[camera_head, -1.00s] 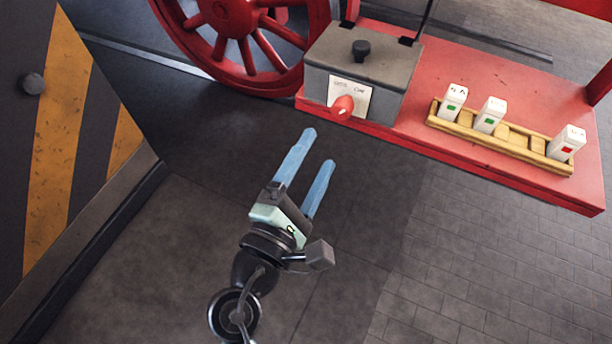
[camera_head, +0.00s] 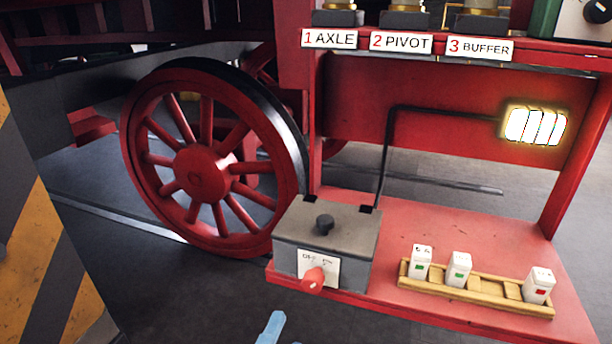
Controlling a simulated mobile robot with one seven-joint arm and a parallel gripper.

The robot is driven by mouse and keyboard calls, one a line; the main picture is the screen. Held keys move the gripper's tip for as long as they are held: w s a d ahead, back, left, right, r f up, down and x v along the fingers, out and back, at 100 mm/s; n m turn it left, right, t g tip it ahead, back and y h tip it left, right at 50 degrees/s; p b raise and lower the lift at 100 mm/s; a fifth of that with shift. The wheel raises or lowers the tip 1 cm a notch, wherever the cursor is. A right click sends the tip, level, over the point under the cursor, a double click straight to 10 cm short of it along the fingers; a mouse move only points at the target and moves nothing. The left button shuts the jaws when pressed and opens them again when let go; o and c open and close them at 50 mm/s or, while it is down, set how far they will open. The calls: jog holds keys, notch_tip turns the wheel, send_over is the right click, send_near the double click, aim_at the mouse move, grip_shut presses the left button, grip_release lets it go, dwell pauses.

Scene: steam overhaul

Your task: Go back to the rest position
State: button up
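My gripper (camera_head: 279,338) shows only at the bottom edge, where one blue fingertip and a trace of the other are in view. The rest of it is cut off, so its opening cannot be judged here. No object shows at the visible fingertip. It is in front of and below the grey switch box (camera_head: 322,240), apart from it. The box has a red knob (camera_head: 312,279) on a white plate and a black button on its lid.
A red shelf (camera_head: 440,225) carries a wooden rack (camera_head: 480,293) with three white blocks. A lamp (camera_head: 536,126) glows above. Signs read 1 AXLE, 2 PIVOT, 3 BUFFER (camera_head: 480,48). A red wheel (camera_head: 205,165) stands left of the box; a striped panel (camera_head: 55,270) stands far left.

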jog(key=w+d+r+m+t, duration=0.25)
jog(key=r+m, duration=0.35)
jog(key=r, duration=0.5)
jog(key=w+d+r+m+t, duration=0.1)
jog(key=w+r+m, duration=0.2)
jog(key=r+m, duration=0.55)
jog(key=s+r+m+t+y, duration=0.2)
jog(key=s+r+t, duration=0.1)
jog(key=r, duration=0.8)
jog(key=s+r+m+t+y, duration=0.2)
jog(key=s+r, duration=0.3)
jog(key=r, duration=0.6)
jog(key=shift+s+t+y, duration=0.25)
jog(key=shift+t+y, duration=0.4)
jog(key=shift+y, duration=0.05)
jog(key=shift+d, duration=0.1)
